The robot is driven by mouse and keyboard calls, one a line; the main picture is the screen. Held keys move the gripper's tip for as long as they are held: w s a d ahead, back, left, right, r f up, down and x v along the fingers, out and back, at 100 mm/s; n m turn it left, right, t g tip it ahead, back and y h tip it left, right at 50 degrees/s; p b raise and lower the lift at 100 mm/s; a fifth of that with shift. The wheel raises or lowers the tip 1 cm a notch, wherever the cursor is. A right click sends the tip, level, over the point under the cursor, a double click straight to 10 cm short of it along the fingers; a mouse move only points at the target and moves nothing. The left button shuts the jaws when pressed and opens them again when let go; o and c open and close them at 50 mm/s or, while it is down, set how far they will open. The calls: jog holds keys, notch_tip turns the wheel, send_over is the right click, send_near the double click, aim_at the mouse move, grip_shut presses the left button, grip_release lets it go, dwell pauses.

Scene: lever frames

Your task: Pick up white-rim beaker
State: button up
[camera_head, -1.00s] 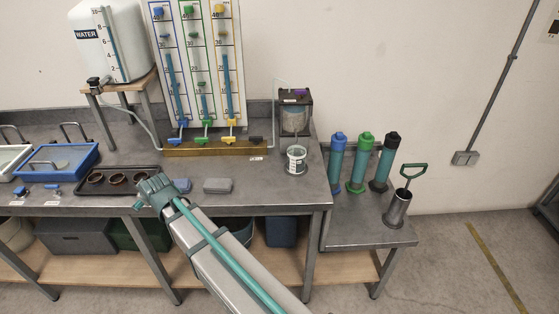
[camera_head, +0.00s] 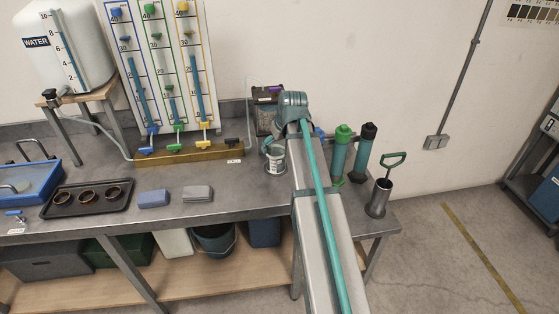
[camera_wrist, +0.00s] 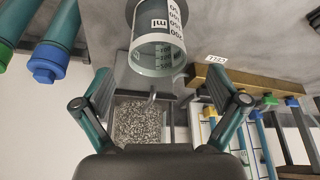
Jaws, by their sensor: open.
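The white-rim beaker (camera_head: 275,162) is a clear cup with dark print, standing on the bench near its right end. In the wrist view the beaker (camera_wrist: 158,50) is at the top middle, its pale rim facing the camera, with scale marks and "ml" on its side. My gripper (camera_wrist: 162,102) is open and empty, one teal finger on each side of the picture. The beaker lies ahead between the fingers' lines, and neither finger touches it. In the head view my wrist is just above and right of the beaker, and the fingers are mostly hidden.
A dark-framed tank with gravel (camera_wrist: 138,122) stands close by the beaker. Capped cylinders, green (camera_head: 341,150) and black (camera_head: 366,150), stand right of my arm. The brass-coloured manometer base (camera_head: 190,156) is to the left. Grey blocks (camera_head: 197,193) lie at the bench front.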

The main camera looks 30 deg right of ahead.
aim_at(275, 154)
jog(key=shift+x, duration=1.5)
jog(key=shift+w+p+x, duration=0.25)
jog(key=shift+p+x, duration=0.85)
jog(key=shift+x, duration=0.75)
jog(key=shift+w+d+f, duration=0.1)
jog(key=shift+w+f, duration=0.1)
jog(key=shift+f, duration=0.4)
jog(key=c, duration=1.4)
jog(key=shift+r, duration=0.1)
